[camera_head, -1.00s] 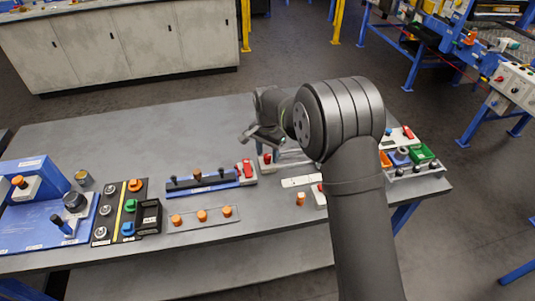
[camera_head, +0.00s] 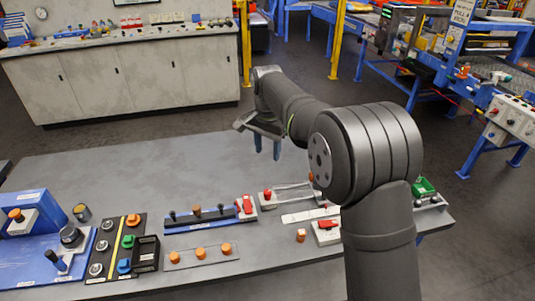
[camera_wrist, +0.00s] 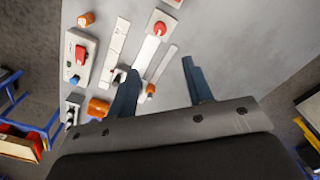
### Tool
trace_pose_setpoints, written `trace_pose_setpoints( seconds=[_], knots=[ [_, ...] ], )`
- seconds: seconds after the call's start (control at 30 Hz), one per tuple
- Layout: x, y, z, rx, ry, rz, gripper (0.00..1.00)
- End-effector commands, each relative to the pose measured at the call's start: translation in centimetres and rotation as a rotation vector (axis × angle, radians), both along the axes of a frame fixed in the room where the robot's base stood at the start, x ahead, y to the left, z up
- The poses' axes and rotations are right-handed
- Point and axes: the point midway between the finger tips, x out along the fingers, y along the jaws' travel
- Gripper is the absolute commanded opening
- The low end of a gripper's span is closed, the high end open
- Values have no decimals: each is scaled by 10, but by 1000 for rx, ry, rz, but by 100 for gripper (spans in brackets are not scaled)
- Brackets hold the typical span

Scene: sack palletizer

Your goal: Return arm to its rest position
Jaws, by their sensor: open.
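My gripper (camera_head: 266,146) is raised above the far part of the grey table (camera_head: 120,175) in the head view. Its two fingers point down and stand apart. In the wrist view my gripper (camera_wrist: 158,82) is open, with nothing between its blue-grey fingers. Below it in that view lie the white strips of a fixture and a red button on a white base (camera_wrist: 160,22). My upper arm hides part of the table's right side in the head view.
A row of devices lines the table's front: a blue station (camera_head: 30,235), a panel of coloured knobs (camera_head: 115,245), a blue lever bar (camera_head: 205,220) and a plate with orange knobs (camera_head: 200,255). The table's far left is bare.

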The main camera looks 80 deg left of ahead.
Motion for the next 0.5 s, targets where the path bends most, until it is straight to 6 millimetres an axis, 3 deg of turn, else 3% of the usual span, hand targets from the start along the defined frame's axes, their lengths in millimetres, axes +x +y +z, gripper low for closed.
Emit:
trace_pose_setpoints(
  seconds=[0.3, 0.5],
  knots=[
    [0, 0, -3, -1, 0, 0, 47],
    [0, -1, -27, -5, -1, 0, 47]
  ],
)
